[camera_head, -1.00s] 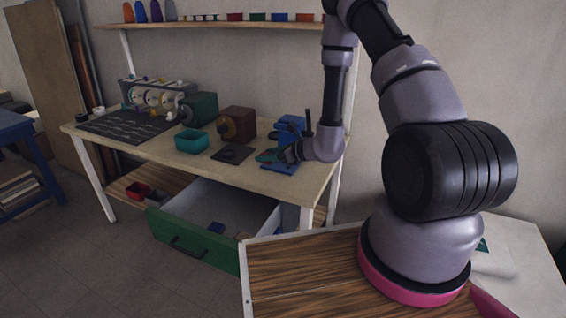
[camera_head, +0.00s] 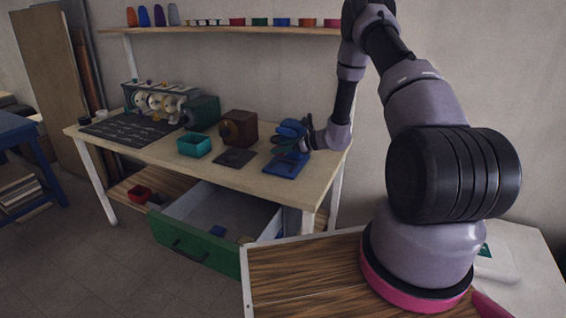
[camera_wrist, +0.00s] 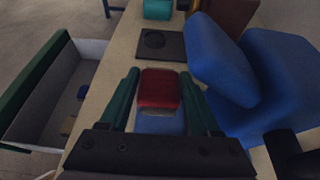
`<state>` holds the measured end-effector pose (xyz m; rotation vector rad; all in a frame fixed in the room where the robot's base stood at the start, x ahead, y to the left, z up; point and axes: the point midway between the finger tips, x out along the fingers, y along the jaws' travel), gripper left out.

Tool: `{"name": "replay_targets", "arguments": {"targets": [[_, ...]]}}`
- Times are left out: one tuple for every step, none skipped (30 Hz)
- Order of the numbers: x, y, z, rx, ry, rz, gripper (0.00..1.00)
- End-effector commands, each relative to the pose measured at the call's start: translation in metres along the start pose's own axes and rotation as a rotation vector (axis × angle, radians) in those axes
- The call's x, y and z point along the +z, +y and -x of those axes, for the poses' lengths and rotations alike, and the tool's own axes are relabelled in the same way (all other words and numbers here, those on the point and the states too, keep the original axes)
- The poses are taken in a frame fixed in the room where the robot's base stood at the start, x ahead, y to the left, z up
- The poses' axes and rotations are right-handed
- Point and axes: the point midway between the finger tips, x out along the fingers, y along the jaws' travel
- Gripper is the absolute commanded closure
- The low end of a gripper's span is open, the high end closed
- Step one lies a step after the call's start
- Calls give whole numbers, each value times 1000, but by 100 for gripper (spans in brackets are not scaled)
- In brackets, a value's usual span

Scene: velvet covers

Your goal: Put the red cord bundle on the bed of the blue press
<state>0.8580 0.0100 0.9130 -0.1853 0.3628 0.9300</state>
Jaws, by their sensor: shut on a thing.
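The red cord bundle (camera_wrist: 158,88) is between the two teal fingers of my gripper (camera_wrist: 159,86) in the wrist view, and the gripper is shut on it. In the head view my gripper (camera_head: 279,147) is over the blue press's bed (camera_head: 284,168), at the right end of the bench. Part of the bed (camera_wrist: 160,125) shows below the bundle in the wrist view. The blue press's upper part (camera_wrist: 225,60) stands close to the right of the gripper. I cannot tell whether the bundle touches the bed.
A dark square plate (camera_head: 235,157), a teal bin (camera_head: 194,145) and a brown machine (camera_head: 239,128) stand left of the press. A green-fronted drawer (camera_head: 195,248) is open below the bench. Free bench top (camera_head: 246,178) lies in front of the plate.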

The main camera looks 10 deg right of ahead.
Motion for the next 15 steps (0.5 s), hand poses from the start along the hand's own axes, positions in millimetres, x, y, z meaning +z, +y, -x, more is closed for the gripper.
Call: {"name": "replay_targets", "arguments": {"targets": [[0,-10,0,-2,-1,2,97],[0,-16,0,-2,0,1,97],[-8,-14,-3,2,2,-3,97],[-13,-13,-5,2,2,-4,97],[-17,-13,-7,2,2,-4,97],[-21,-13,-8,1,1,-3,97],[-23,-13,-9,1,1,-3,97],[-26,-13,-10,0,1,-2,97],[-28,-13,-11,0,0,-2,97],[-29,-13,-12,0,0,-2,97],[-30,-13,-12,0,0,-2,97],[-32,-13,-13,0,0,-2,97],[-35,-13,-14,0,0,-2,97],[-38,-13,-16,0,0,-3,97],[-44,-12,-18,1,1,-3,97]]}}
